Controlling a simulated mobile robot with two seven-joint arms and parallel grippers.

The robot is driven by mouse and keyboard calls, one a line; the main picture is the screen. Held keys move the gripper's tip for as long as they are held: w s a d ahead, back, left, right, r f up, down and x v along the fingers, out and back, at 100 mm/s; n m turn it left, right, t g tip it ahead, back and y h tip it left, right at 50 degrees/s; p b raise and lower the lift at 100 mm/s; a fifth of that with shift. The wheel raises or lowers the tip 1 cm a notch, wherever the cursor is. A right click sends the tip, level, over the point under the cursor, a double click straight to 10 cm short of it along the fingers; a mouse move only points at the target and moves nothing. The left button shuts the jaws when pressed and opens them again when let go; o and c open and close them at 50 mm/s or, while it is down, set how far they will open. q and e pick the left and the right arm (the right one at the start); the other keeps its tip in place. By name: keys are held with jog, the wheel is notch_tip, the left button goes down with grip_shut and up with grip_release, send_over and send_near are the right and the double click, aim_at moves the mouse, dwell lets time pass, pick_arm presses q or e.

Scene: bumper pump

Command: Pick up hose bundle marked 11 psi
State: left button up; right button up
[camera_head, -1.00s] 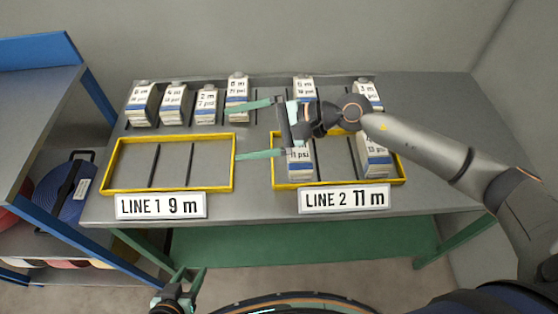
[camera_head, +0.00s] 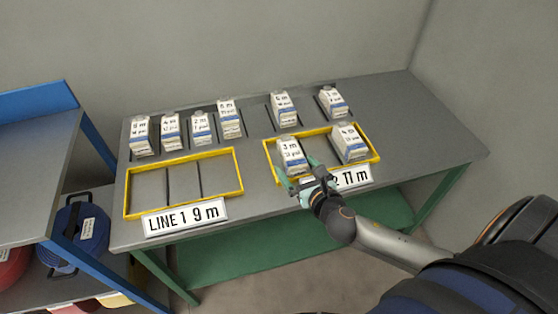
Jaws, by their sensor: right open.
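The hose bundle (camera_head: 290,152), a white and blue pack whose label seems to read 3 m, 11 psi, stands in the left part of the right yellow-framed tray (camera_head: 378,157). My right gripper (camera_head: 297,169) is open at the tray's front edge. Its green fingers point toward the bundle's near side and overlap its lower part in the picture. I cannot tell whether they touch it. Another bundle (camera_head: 349,143), marked 4 m, stands in the right part of the same tray. My left gripper is not in view.
Several similar bundles stand in a back row, including one marked 2 m (camera_head: 202,129). The left yellow tray (camera_head: 239,171), behind the LINE 1 9 m sign (camera_head: 181,219), is empty. My right gripper partly covers the LINE 2 sign (camera_head: 351,178). A blue shelf (camera_head: 62,232) stands at left.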

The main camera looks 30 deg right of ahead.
jog(key=shift+s+d+f+m+g+h, duration=0.3)
jog(key=shift+s+d+f, duration=0.15)
jog(key=shift+s, duration=0.2)
jog(key=shift+s+d+f+m+g+h, duration=0.3)
jog(key=shift+s+f, duration=0.1)
jog(key=shift+s, duration=0.2)
jog(key=shift+w+d+f, duration=0.15)
jog(key=shift+f, duration=0.1)
send_near(293, 154)
jog(key=x, duration=0.3)
jog(key=shift+w+f, duration=0.15)
jog(key=shift+f, duration=0.15)
jog(key=shift+r+b+x, duration=0.15)
jog(key=shift+x, duration=1.3)
jog(key=shift+r+b+x, duration=0.1)
jog(key=shift+b+x, duration=0.05)
jog(key=shift+x, duration=1.25)
jog(key=shift+w, duration=0.1)
grip_shut()
